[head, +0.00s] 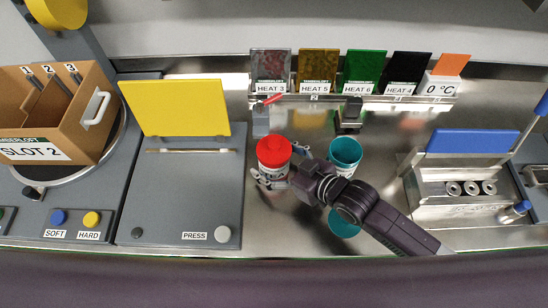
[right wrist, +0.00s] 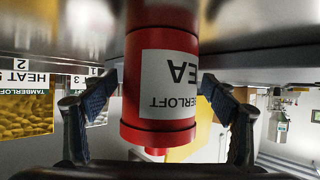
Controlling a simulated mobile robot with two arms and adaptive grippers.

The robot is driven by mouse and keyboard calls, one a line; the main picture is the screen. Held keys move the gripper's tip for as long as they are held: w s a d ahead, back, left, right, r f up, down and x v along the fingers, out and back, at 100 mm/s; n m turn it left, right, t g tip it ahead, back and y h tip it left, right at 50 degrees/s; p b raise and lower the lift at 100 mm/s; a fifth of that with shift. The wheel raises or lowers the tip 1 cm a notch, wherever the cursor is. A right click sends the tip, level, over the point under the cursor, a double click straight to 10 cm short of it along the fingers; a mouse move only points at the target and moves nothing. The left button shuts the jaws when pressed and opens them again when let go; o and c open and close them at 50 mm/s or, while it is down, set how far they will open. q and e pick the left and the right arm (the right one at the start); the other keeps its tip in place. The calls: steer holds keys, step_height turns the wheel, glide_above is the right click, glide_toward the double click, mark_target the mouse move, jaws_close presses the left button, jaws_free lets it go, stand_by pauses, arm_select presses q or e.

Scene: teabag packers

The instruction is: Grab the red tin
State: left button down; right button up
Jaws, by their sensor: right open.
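The red tin (head: 274,152) stands upright on the steel counter, just right of the yellow-lidded press. In the right wrist view the red tin (right wrist: 160,85) appears upside down with a white label reading TAMBERLOFT TEA. My right gripper (head: 273,178) reaches it from the right, low on its body. In the right wrist view the fingers of my right gripper (right wrist: 158,98) are spread on both sides of the tin, with visible gaps. The tin's lower part is partly hidden by the gripper in the head view. My left gripper is out of view.
A teal tin (head: 345,152) stands close behind my right wrist, and another teal tin (head: 343,223) is partly hidden under my arm. The press (head: 185,190) is at left, a cardboard box (head: 60,110) beyond it. A blue-lidded steel unit (head: 470,180) stands at right.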

steer(key=shift+c, duration=0.4)
steer(key=c, duration=1.5)
steer(key=shift+r, duration=0.15)
steer(key=shift+c, duration=0.2)
